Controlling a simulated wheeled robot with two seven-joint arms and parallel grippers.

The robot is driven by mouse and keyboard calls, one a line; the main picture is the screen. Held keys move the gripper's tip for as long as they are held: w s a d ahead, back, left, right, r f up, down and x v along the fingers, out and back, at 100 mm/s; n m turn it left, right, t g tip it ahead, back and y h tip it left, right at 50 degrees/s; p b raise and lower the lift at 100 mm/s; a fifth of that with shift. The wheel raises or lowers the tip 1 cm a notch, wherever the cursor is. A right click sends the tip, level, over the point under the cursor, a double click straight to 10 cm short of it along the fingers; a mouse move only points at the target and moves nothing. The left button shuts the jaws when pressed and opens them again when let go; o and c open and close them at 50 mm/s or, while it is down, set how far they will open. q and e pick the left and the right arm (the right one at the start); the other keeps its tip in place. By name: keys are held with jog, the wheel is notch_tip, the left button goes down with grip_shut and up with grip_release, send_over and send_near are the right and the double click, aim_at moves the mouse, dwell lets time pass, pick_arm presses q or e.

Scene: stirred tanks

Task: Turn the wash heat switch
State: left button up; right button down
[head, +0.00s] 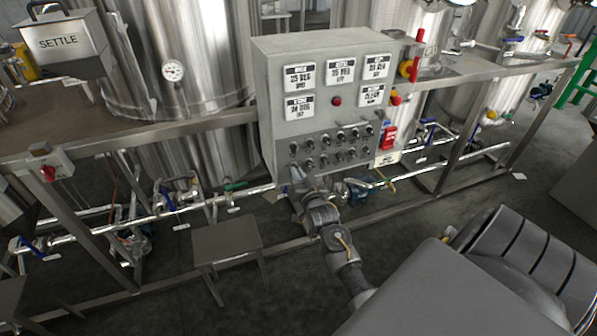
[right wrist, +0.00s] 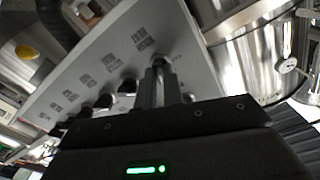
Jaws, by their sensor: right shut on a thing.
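The grey control box (head: 260,100) carries rows of small black rotary switches (head: 340,136) below its displays. The labels at the switches are too small to read, so I cannot tell which is the wash heat switch. My right gripper (head: 297,176) is at the lower left end of the switch rows. In the right wrist view its fingers (right wrist: 160,80) are shut on a switch knob (right wrist: 161,61) at the panel face; the fingers hide much of the knob. Other black knobs (right wrist: 128,86) stand beside it in a row. My left gripper is not in view.
A red lamp (head: 337,101) sits mid-panel. A red box (head: 389,136) and red-and-yellow valve handle (head: 408,68) are right of the control box. A steel tank (head: 180,60) stands behind left. A small metal stool (head: 226,241) stands on the floor below, left of my right arm.

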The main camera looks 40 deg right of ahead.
jog(key=shift+r+m+p, duration=0.1)
jog(key=shift+m+p, duration=1.2)
jog(key=shift+m, duration=2.5)
jog(key=c, duration=1.5)
grip_release()
